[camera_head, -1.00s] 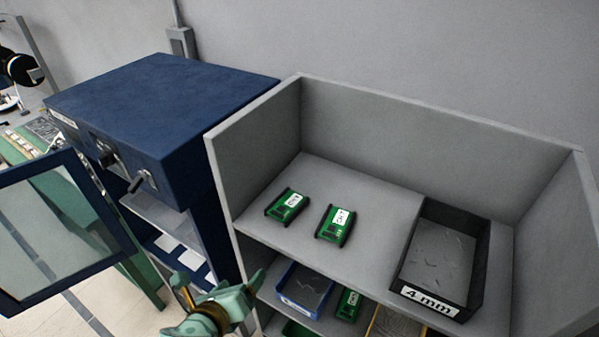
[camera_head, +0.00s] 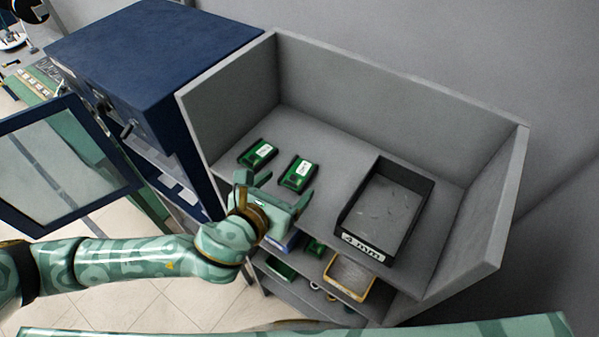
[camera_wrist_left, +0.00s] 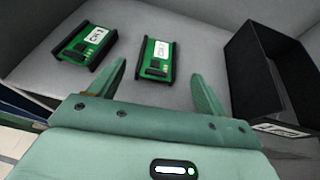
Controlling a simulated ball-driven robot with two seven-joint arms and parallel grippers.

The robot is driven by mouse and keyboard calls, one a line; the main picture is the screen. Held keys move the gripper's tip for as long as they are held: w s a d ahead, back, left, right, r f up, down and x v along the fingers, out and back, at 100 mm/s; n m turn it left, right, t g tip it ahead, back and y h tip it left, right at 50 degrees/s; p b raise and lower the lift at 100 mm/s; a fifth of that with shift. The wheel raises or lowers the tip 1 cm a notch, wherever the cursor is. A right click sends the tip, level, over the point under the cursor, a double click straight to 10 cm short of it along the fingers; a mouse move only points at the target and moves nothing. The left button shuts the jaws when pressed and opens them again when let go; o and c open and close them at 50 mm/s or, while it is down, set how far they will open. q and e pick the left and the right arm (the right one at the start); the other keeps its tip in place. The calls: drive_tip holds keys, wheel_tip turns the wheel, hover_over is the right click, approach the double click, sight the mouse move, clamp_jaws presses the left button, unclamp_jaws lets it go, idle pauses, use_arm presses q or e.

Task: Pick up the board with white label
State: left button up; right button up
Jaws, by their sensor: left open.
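Two green boards with white labels and black side rails lie on the grey top shelf, the left board (camera_head: 257,154) and the right board (camera_head: 299,173). In the left wrist view the left board (camera_wrist_left: 85,49) and the right board (camera_wrist_left: 156,60) both show, apart from each other. My left gripper (camera_head: 276,186) is at the front edge of the shelf, just in front of the boards. In the left wrist view its fingers (camera_wrist_left: 160,84) are spread and empty, with the right board beyond the gap between them. My right gripper is not in view.
A black tray (camera_head: 345,233) labelled "4 mm" stands right of the boards. Grey walls (camera_head: 397,115) close the shelf's back and sides. A blue cabinet (camera_head: 160,50) with an open glazed door (camera_head: 60,160) stands left. Lower shelves hold more bins, including a yellow-rimmed one (camera_head: 349,292).

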sight(298, 172)
use_arm(q)
drive_tip(key=x, duration=0.3)
drive_tip(key=p+x, duration=0.1)
drive_tip(key=shift+w+r, duration=0.2)
drive_tip(key=shift+w, duration=0.2)
drive_tip(key=shift+w+d+f, duration=0.1)
drive_tip(key=shift+w+f, duration=0.05)
drive_tip(key=shift+w, duration=0.05)
drive_tip(key=shift+d, duration=0.15)
drive_tip(key=shift+c, duration=0.6)
drive_tip(key=shift+f, duration=0.1)
drive_tip(key=c, duration=0.9)
drive_tip(key=shift+c, duration=0.2)
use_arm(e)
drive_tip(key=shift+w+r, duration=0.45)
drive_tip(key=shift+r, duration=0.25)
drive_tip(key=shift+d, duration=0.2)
